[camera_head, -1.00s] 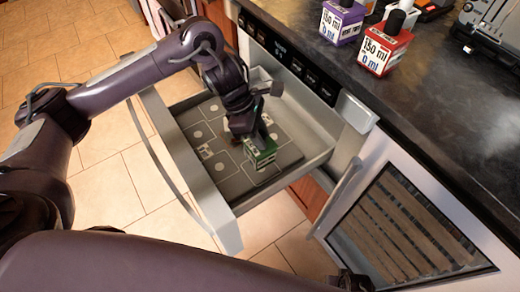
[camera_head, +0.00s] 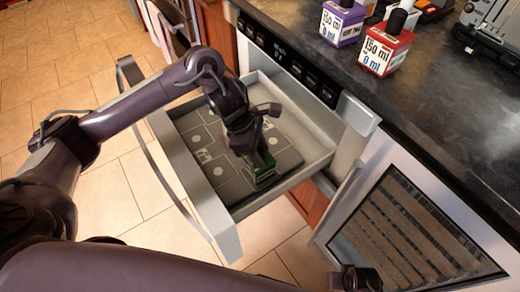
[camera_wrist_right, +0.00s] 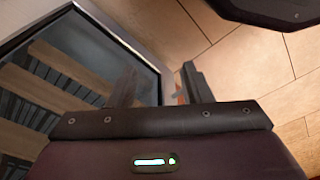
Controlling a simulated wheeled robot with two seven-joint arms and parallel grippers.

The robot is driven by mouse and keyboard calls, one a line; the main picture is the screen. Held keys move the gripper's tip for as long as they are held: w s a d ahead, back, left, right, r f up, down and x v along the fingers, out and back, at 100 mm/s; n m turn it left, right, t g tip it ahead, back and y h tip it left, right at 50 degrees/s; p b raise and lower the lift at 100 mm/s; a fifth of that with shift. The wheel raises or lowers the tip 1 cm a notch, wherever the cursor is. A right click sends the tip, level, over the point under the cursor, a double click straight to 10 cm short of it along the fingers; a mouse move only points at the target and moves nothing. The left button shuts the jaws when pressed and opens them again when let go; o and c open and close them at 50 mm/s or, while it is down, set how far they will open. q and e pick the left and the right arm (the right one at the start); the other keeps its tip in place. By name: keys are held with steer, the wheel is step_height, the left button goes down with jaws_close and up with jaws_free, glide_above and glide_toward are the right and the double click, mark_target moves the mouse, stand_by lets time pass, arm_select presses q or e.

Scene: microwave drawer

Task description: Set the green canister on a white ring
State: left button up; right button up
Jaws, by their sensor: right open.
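The green canister (camera_head: 263,177) is in the open drawer (camera_head: 204,203), near its front right part in the head view. My left gripper (camera_head: 256,160) is right over it and covers its upper part. The fingers are hidden or too small to show whether they grip it. The drawer's dark floor (camera_head: 285,160) carries pale round marks, one of them a white mark (camera_head: 194,140) left of my gripper. The arm and canister hide part of the floor. My right gripper (camera_wrist_right: 158,85) is open and empty in the right wrist view.
A red 150 ml bottle (camera_head: 386,50) and a purple bottle (camera_head: 342,22) stand on the dark counter (camera_head: 450,110). A glass-fronted door with slatted shelves (camera_head: 410,235) is below it. The drawer walls surround my left gripper.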

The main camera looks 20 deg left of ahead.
arm_select(q)
steer(key=shift+o, duration=0.6)
steer(key=shift+r, duration=0.25)
steer(key=p+v, duration=0.3)
steer(key=v, duration=0.8)
steer(key=shift+a+r, duration=0.15)
steer(key=shift+r, duration=0.15)
arm_select(e)
steer(key=s+d+f, duration=0.2)
steer(key=s+f, duration=0.2)
steer(key=f, duration=0.3)
steer(key=shift+d+f, duration=0.3)
steer(key=shift+s, duration=0.1)
